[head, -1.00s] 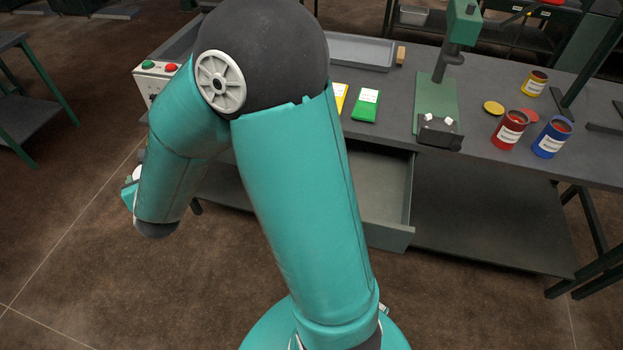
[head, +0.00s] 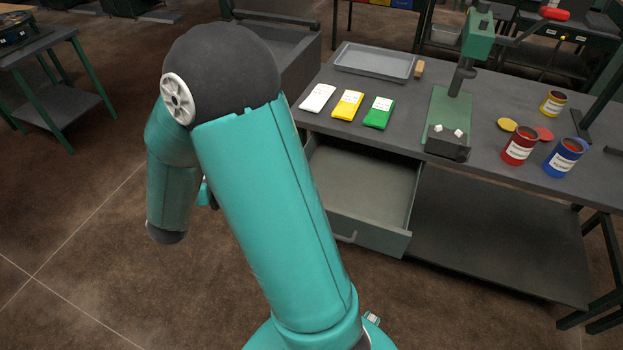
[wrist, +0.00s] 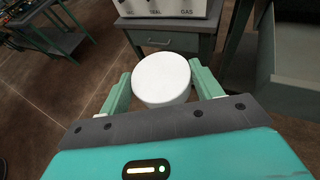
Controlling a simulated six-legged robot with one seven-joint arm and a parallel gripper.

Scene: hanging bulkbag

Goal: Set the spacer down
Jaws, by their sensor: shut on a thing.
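The spacer is a white round disc or short cylinder (wrist: 161,77) in the wrist view. My gripper (wrist: 160,88) is shut on it, with one green finger on each side. The spacer is held in the air above the brown floor, in front of a grey-green cabinet (wrist: 165,38). In the head view my arm hides the gripper and the spacer.
A dark workbench (head: 400,112) with an open, empty-looking drawer (head: 360,185) stands at right. On it are a grey tray (head: 375,61), white, yellow and green packets (head: 378,112), a green press (head: 450,110) and several cans (head: 519,146). A side table (head: 50,70) stands far left.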

